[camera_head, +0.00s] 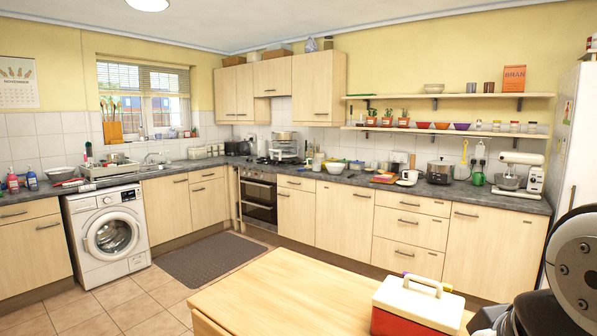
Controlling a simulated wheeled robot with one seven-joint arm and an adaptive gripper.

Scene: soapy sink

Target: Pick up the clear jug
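I cannot make out a clear jug for certain in the head view; the counter items are small and crowded at this distance. The sink tap (151,157) shows at the back left counter under the window, and the sink's inside is hidden from this angle. Part of my own arm, dark with a grey round joint, fills the lower right corner. My gripper's fingertips do not show clearly.
A wooden table (262,300) stands in front, with a red and white cool box (415,305) on it. A dish rack (108,167) stands above the washing machine (108,232). A dark mat (208,257) lies on open tiled floor. Cluttered counters line two walls.

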